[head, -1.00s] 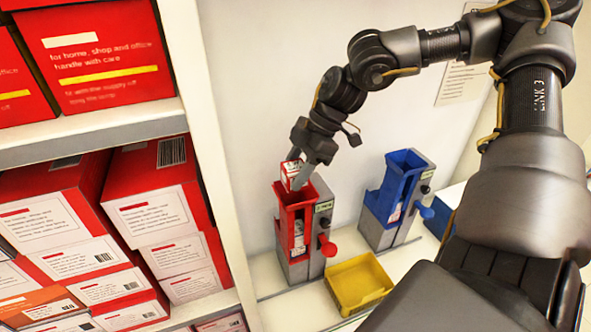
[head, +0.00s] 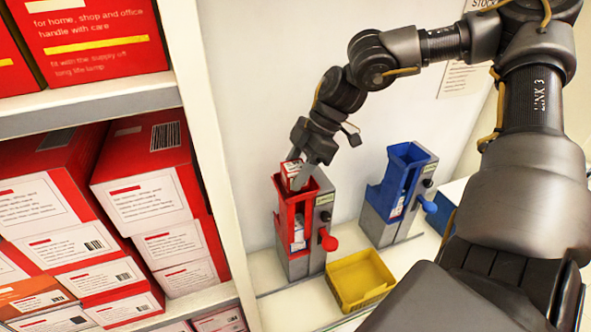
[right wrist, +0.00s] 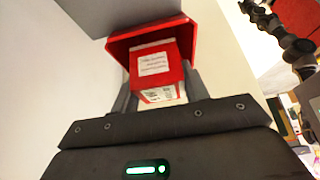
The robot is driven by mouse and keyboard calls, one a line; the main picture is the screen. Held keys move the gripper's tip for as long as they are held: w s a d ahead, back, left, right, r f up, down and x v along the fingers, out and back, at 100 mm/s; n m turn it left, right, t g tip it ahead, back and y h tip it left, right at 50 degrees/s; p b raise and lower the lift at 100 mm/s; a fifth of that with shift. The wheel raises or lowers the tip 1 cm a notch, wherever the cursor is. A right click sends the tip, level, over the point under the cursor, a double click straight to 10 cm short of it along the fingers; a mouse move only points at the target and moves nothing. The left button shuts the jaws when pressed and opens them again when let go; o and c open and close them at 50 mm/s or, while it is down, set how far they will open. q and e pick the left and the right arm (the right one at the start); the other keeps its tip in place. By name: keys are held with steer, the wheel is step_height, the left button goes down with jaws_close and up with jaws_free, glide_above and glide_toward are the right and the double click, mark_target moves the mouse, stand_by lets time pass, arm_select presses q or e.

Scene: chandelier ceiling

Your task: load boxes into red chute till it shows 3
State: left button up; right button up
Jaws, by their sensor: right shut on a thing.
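The red chute (head: 301,217) stands on the counter with a grey body and a red lever (head: 328,241). Its counter display is too small to read. My right gripper (head: 309,170) is shut on a small red-and-white box (head: 291,174) at the chute's open top. In the right wrist view the box (right wrist: 157,66) sits between my fingers (right wrist: 158,98), with the red chute's rim (right wrist: 122,45) around its far end. A whitish box (head: 298,233) shows inside the chute's front slot. My left gripper is not in view.
A blue chute (head: 405,185) with a blue lever stands to the right. A yellow tray (head: 358,283) lies in front, between the chutes. Shelves with stacked red-and-white boxes (head: 142,195) fill the left, behind a white upright (head: 207,130).

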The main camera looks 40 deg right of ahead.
mark_target(295, 166)
steer(key=shift+f+b, duration=0.7)
steer(key=shift+f, duration=0.1)
steer(key=o, duration=0.9)
steer(key=shift+o, duration=0.4)
steer(key=shift+w+r+p, duration=0.15)
steer(key=shift+r+p, duration=0.3)
steer(key=shift+r, duration=0.15)
steer(key=shift+o, duration=0.4)
step_height(295, 166, up, 6)
steer(key=p, duration=0.4)
steer(key=shift+r, duration=0.1)
steer(key=shift+s+r, duration=0.2)
steer(key=shift+r, duration=0.15)
